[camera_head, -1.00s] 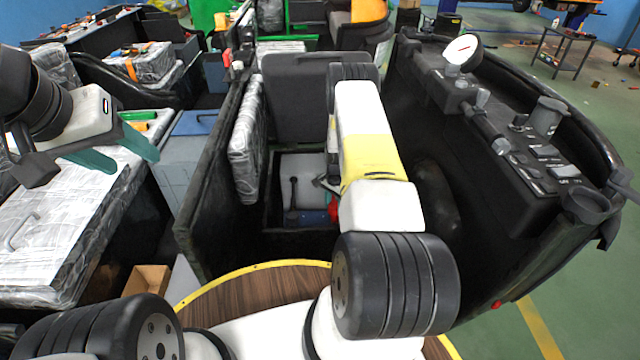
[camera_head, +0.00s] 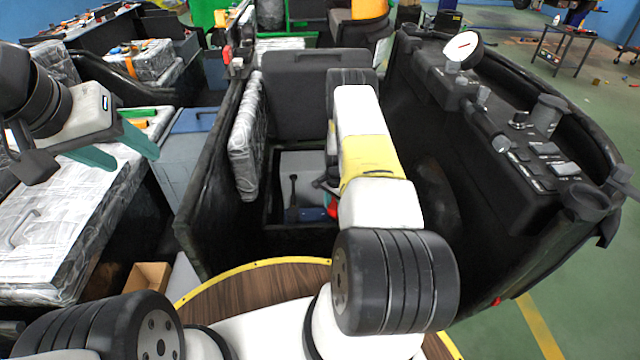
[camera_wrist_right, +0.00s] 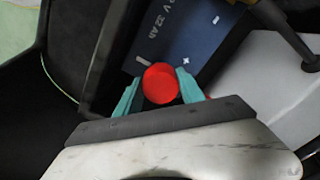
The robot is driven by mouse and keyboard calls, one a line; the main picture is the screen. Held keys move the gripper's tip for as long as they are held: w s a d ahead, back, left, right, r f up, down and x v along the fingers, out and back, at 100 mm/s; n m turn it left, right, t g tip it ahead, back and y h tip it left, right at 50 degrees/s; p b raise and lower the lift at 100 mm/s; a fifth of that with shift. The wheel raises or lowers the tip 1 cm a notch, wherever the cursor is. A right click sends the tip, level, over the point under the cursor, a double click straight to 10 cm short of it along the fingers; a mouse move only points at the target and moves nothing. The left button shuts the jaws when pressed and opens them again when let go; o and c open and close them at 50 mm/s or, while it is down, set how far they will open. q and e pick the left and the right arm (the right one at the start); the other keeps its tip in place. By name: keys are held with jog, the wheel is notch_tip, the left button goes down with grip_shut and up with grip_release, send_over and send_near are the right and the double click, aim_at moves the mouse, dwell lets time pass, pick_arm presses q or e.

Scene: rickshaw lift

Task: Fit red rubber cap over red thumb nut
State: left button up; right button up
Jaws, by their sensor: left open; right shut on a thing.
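A red round piece, by its look the red rubber cap (camera_wrist_right: 160,84), sits between the teal fingers of my right gripper (camera_wrist_right: 158,92) in the right wrist view. The gripper is shut on it, above a blue battery (camera_wrist_right: 190,35). In the head view a bit of red (camera_head: 333,209) shows beside my right arm, low in the open compartment. I cannot make out the red thumb nut; the cap or arm may hide it. My left gripper (camera_head: 125,150) is open and empty over the wrapped seat at the left.
The compartment has dark walls (camera_head: 205,190) on its left and a black dashboard side with a gauge (camera_head: 462,46) on its right. A black lever (camera_head: 293,190) stands by the battery. A raised dark panel (camera_head: 300,95) is behind.

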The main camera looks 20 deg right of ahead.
jog(key=shift+f, duration=0.85)
jog(key=o, duration=1.4)
jog(key=shift+r, duration=0.1)
notch_tip(320, 180, up, 8)
jog(key=shift+f, duration=0.2)
